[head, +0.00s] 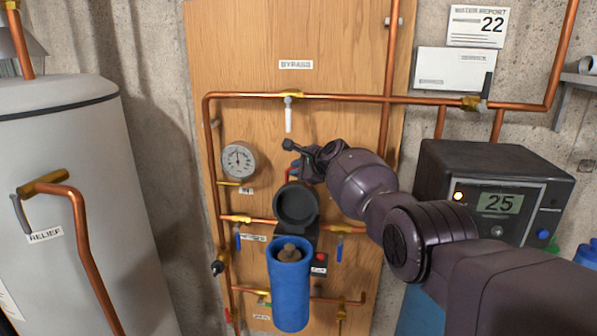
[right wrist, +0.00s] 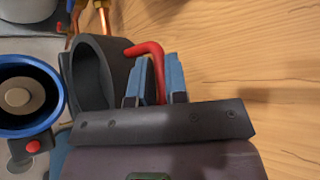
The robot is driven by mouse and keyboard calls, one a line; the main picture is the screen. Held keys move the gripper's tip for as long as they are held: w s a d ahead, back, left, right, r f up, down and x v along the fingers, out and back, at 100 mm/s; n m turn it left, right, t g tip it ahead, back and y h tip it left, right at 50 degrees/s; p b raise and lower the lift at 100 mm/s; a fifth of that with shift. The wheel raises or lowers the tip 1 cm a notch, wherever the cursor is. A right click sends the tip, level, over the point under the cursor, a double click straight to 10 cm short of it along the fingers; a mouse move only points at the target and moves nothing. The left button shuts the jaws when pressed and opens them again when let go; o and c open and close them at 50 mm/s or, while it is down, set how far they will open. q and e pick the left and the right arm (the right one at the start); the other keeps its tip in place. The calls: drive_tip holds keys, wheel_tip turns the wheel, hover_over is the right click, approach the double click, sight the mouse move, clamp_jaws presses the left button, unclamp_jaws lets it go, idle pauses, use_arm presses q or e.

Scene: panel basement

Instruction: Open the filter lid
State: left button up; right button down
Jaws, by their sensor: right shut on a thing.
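The black filter lid (head: 296,206) stands swung up behind the blue filter housing (head: 290,300), its hollow underside facing the head camera. The housing's mouth is uncovered and a brownish cartridge (head: 290,253) shows in it. In the right wrist view the lid (right wrist: 92,75) stands beside the housing's blue rim (right wrist: 62,100). A red handle (right wrist: 150,48) sticks out from the lid. My right gripper (right wrist: 158,82) is shut on this handle, one blue fingertip on each side. In the head view the right gripper (head: 297,166) is just above the lid, partly hidden. My left gripper is out of view.
Copper pipes (head: 340,98) and a gauge (head: 239,160) surround the filter on the wooden panel (head: 290,35). A black unit with a display (head: 497,203) stands right, near my right arm. A large grey tank (head: 60,150) stands left.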

drive_tip(key=shift+w+f, duration=0.2)
drive_tip(key=shift+f, duration=0.2)
drive_tip(key=shift+a, duration=0.1)
drive_tip(key=c, duration=1.2)
unclamp_jaws()
drive_tip(key=shift+r, duration=0.1)
